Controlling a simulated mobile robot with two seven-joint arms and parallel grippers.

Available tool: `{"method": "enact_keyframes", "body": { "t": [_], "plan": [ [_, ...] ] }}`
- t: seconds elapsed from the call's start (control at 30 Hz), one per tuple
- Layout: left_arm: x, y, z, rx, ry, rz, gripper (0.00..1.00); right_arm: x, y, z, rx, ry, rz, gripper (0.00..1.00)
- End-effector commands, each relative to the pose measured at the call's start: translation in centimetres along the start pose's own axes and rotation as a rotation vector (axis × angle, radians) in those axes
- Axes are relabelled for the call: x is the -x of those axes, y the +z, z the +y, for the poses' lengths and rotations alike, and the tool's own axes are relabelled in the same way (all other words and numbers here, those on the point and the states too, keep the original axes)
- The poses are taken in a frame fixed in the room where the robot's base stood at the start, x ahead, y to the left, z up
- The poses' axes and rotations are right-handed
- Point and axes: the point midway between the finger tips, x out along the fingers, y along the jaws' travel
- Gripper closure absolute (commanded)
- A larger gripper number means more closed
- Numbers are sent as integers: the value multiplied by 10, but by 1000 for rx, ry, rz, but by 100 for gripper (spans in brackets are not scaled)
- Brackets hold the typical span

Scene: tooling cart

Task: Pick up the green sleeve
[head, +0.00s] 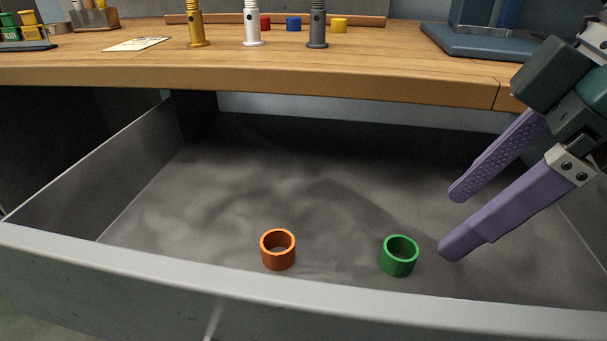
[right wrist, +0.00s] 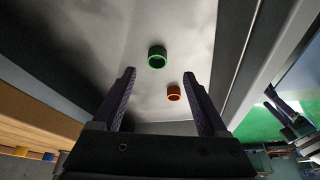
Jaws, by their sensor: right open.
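The green sleeve (head: 399,256) is a short open ring standing upright on the drawer floor, right of centre near the front wall. My right gripper (head: 450,222) is open and empty, with purple fingers reaching in from the right. In the head view its fingertips appear just right of the green sleeve, apart from it. The right wrist view shows the green sleeve (right wrist: 157,57) ahead of the open fingers (right wrist: 159,82), with nothing held between them.
An orange sleeve (head: 278,250) stands to the left in the same open grey drawer (head: 150,320). The drawer's walls surround both sleeves. The wooden top (head: 300,72) overhangs the back and carries yellow, white and grey posts.

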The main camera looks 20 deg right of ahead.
Motion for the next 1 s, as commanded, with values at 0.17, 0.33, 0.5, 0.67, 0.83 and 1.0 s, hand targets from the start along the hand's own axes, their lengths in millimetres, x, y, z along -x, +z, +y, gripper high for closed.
{"method": "enact_keyframes", "body": {
  "t": [0.17, 0.33, 0.5, 0.67, 0.83, 1.0],
  "plan": [
    [-12, 4, 0, 1, -1, 1, 0, -26, 0, 0, 0, -2, 2, 24],
    [-20, 6, 0, 1, -1, 2, 0, -43, -2, 2, 0, -1, 3, 24],
    [-35, 11, 1, 1, -1, 2, 0, -71, -4, 4, 0, -2, 1, 24],
    [-38, 12, 1, 1, -1, 1, 0, -81, -5, 5, 2, 0, 0, 24],
    [-37, 12, 1, 1, -1, 1, 0, -81, -5, 5, 3, 1, 0, 24],
    [-38, 12, 1, 1, -1, 1, 0, -80, -5, 5, 3, 1, 0, 39]
  ]
}}
